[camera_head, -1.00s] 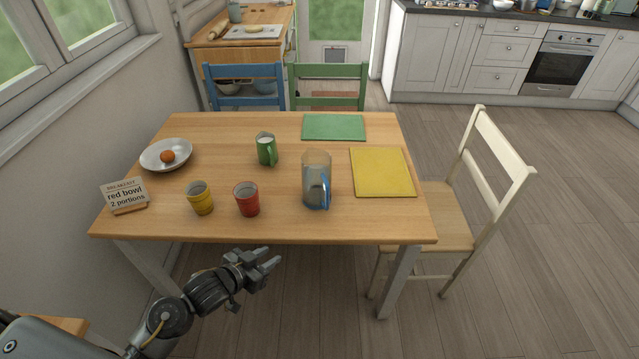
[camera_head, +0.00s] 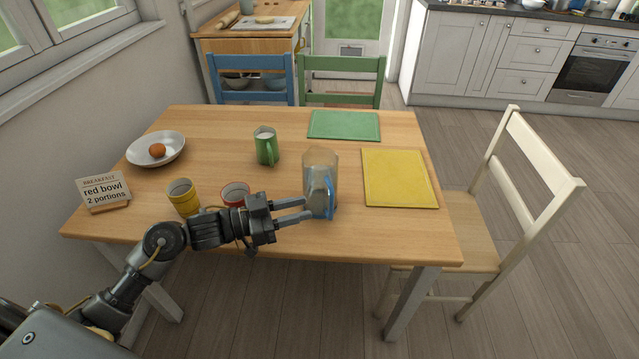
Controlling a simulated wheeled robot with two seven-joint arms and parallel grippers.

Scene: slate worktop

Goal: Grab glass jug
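The clear glass jug (camera_head: 320,165) with a blue handle stands upright on the wooden table, right of the middle. Its handle faces towards me and to the right. My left gripper (camera_head: 309,208) reaches in from the left over the table's front edge. Its two fingers are apart with nothing seen between them, and their tips are at the jug's lower left side, by the handle. I cannot tell whether they touch the glass. My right gripper is out of view.
A red cup (camera_head: 235,193) sits partly hidden behind my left gripper, with a yellow cup (camera_head: 183,198) to its left. A green mug (camera_head: 266,147) stands behind. A yellow mat (camera_head: 399,178) lies right of the jug, a green mat (camera_head: 344,124) farther back.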

